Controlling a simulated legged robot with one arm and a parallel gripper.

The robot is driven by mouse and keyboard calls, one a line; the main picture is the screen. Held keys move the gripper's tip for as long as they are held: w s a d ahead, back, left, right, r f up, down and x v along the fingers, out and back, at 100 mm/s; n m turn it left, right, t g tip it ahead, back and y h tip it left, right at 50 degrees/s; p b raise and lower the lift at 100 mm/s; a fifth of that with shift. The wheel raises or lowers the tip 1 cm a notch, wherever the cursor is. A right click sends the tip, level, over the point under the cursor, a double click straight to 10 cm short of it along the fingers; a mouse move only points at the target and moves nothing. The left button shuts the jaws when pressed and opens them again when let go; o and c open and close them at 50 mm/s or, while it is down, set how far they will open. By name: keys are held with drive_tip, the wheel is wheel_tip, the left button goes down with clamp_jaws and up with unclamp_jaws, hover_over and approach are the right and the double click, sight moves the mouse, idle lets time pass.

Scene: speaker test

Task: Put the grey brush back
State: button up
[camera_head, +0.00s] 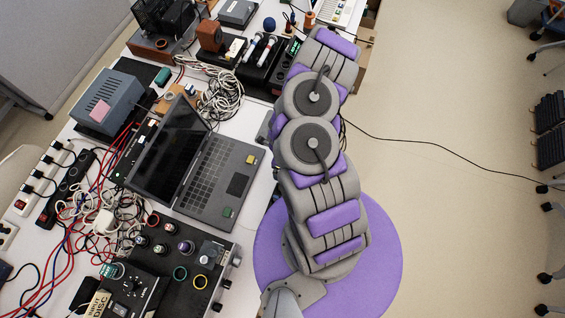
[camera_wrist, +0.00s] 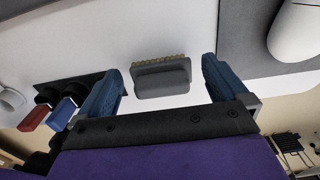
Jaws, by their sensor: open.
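The grey brush (camera_wrist: 161,79) shows in the wrist view, with tan bristles along its upper edge. It lies on the white table top (camera_wrist: 180,31) between the two blue fingers of my gripper (camera_wrist: 163,88), in the picture. The fingers are apart, with clear space on each side of the brush, and nothing is held. I cannot tell how far the brush is from the fingertips in depth. In the head view my arm covers that part of the table, and I cannot make out the brush or the gripper there.
An open laptop (camera_head: 218,180) stands left of my arm. Tangled cables (camera_head: 221,95) and a grey box (camera_head: 108,101) crowd the table. In the wrist view, red and blue handled things (camera_wrist: 60,113) stand close to the left finger, and a white rounded object (camera_wrist: 296,30) lies upper right.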

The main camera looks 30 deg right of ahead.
wheel_tip(320, 180, up, 10)
drive_tip(key=r+p, duration=0.1)
drive_tip(key=p, duration=0.1)
drive_tip(key=w+a+r+n+t+y, duration=0.3)
drive_tip(key=w+a+r+n, duration=0.5)
drive_tip(key=r, duration=0.5)
drive_tip(key=s+a+r+n+g+y, duration=0.1)
drive_tip(key=s+a+r+n+y, duration=0.15)
drive_tip(key=a+r+n, duration=0.65)
drive_tip(key=s+d+r+n+g+h, duration=0.1)
drive_tip(key=s+d+r+n, duration=0.1)
drive_tip(key=s+r, duration=0.3)
drive_tip(key=s+d+r+n+g+h, duration=0.1)
drive_tip(key=s+r+n, duration=0.4)
drive_tip(key=s, duration=0.5)
drive_tip(key=s+d+r+n+g+h, duration=0.1)
drive_tip(key=s+d+r+n+h, duration=0.2)
drive_tip(key=s+r, duration=0.4)
drive_tip(key=shift+s+d+n+g, duration=0.4)
drive_tip(key=shift+s+d+n, duration=0.3)
drive_tip(key=shift+d, duration=0.2)
drive_tip(key=shift+w+f+h, duration=0.1)
drive_tip(key=shift+h, duration=0.15)
